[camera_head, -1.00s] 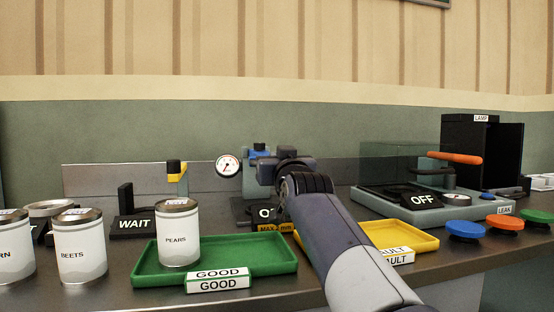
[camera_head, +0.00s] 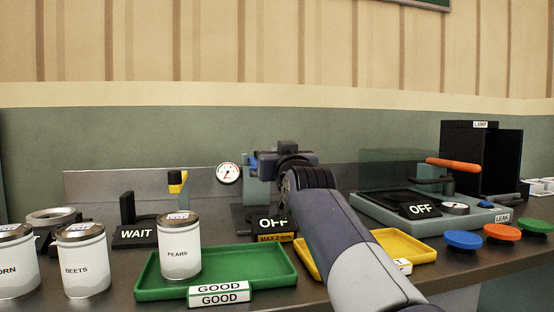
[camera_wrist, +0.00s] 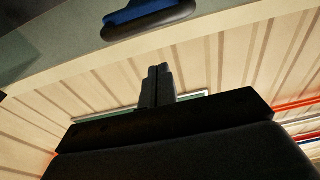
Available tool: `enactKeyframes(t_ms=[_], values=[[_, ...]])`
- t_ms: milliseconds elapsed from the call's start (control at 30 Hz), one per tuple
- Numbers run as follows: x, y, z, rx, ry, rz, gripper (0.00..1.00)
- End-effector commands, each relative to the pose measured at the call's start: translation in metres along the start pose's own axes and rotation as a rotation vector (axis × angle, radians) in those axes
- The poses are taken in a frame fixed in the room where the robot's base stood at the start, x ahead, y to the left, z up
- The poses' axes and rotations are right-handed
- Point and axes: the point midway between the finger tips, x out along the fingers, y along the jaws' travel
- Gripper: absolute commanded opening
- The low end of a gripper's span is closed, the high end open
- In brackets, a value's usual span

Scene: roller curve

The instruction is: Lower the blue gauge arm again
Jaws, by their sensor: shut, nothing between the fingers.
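The gauge station stands at the back middle of the bench, with a round white dial (camera_head: 228,173) at its left and a black OFF plate (camera_head: 272,222) in front. My gripper (camera_head: 286,150) is at the gauge and covers most of it in the head view. Only a sliver of the blue gauge arm (camera_head: 252,158) shows beside it. In the wrist view a blue part with a dark underside (camera_wrist: 145,18), likely that arm, lies beyond the fingertips. My gripper's fingers (camera_wrist: 158,72) are together and empty, apart from the blue part in that picture. The arm's height is unclear.
A can of pears (camera_head: 180,250) stands in the green GOOD tray (camera_head: 285,268). The yellow tray (camera_head: 410,245) is partly behind my arm. The leak tester (camera_head: 375,200) with an orange handle is at right, near several coloured buttons. More cans stand at left.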

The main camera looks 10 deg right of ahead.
Motion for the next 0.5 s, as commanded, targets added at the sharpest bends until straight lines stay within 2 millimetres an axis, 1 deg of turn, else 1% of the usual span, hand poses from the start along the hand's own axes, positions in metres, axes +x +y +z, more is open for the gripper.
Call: enactKeyframes(t_ms=[33,300,500], values=[[-0.01,0.0,0.004,0.0,-0.002,0.0,0.0],[-0.058,0.0,0.021,0.001,0.006,0.0,0.0],[-0.084,0.0,0.03,0.0,0.007,0.0,0.0]])
